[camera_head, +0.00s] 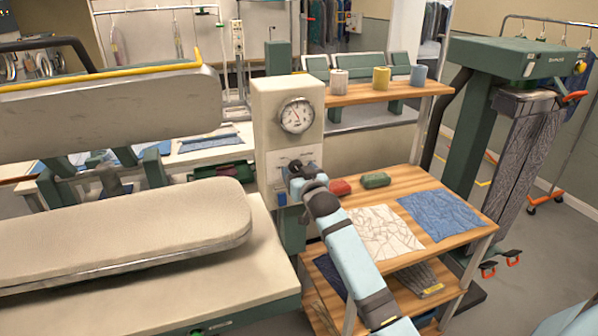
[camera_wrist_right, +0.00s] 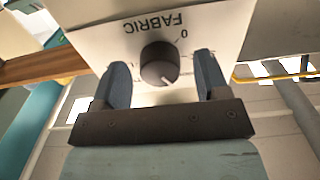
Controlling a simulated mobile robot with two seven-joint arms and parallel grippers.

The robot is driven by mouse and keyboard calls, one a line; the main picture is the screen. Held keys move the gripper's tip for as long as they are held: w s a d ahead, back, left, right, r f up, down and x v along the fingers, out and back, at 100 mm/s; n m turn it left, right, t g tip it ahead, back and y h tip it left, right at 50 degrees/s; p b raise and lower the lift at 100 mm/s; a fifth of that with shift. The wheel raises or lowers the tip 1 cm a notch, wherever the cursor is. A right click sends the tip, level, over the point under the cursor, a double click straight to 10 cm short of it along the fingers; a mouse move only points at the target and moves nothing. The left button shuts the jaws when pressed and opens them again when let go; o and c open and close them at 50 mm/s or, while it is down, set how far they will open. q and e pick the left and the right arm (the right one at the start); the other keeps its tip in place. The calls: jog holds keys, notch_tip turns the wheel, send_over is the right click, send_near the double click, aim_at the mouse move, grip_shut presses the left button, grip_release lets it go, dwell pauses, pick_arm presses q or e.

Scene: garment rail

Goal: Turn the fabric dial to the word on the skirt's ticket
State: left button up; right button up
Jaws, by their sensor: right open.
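The fabric dial (camera_wrist_right: 160,64) is a dark round knob with a white pointer, on a pale panel marked FABRIC (camera_wrist_right: 153,24), which reads upside down in the right wrist view. A 0 mark shows beside the knob; the other words are hidden or unreadable. My right gripper (camera_wrist_right: 160,78) is open, with one finger on each side of the knob; I cannot tell whether they touch it. In the head view my right gripper (camera_head: 298,178) is at the cream control column (camera_head: 289,105) and covers part of its panel. No skirt ticket is readable. My left gripper is not in view.
A padded press (camera_head: 120,225) stands left of the column. A wooden shelf unit (camera_head: 400,182) to its right holds a white cloth (camera_head: 380,233), a blue cloth (camera_head: 445,213) and small blocks. Cups stand on its upper shelf. A green stand (camera_head: 465,150) is at right.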

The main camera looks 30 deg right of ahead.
jog(key=c, duration=0.9)
jog(key=shift+d+r+n+p, duration=0.1)
jog(key=shift+n+p, duration=1)
jog(key=shift+n, duration=1.55)
jog(key=shift+d+n+p, duration=0.1)
jog(key=shift+n+p, duration=1)
jog(key=shift+n, duration=1.55)
